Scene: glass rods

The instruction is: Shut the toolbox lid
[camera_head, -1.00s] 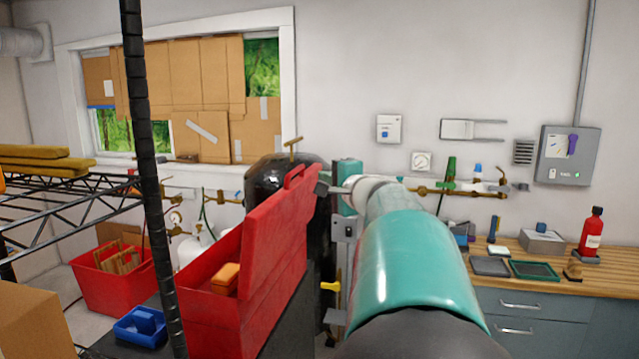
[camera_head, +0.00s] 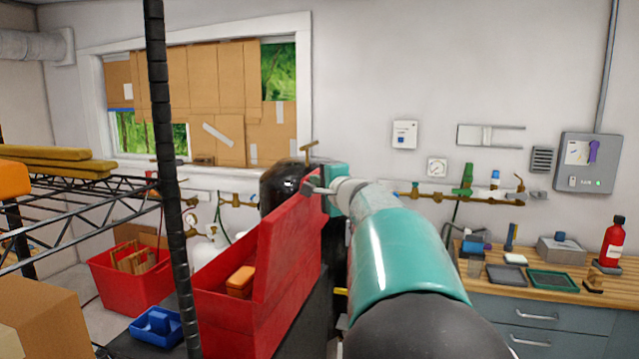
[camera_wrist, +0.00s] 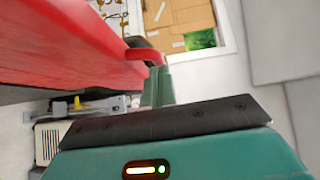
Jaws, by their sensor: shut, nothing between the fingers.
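The red toolbox (camera_head: 222,318) stands on a dark surface with its lid (camera_head: 290,252) raised, so the box is open. An orange item (camera_head: 240,281) shows inside it. My gripper (camera_head: 314,188) is shut and empty at the top edge of the lid, by its far right corner. In the wrist view the lid (camera_wrist: 62,40) fills the upper left, with its red handle (camera_wrist: 145,54) just beyond my teal fingertips (camera_wrist: 158,82). The fingers look very close to the handle; I cannot tell whether they touch. My arm hides what lies right of the lid.
A black cylinder (camera_head: 280,186) stands behind the lid. A dark post (camera_head: 168,150) and a wire shelf (camera_head: 75,195) are at the left. A blue tray (camera_head: 158,326) sits beside the toolbox. A wooden workbench (camera_head: 540,268) is at the right.

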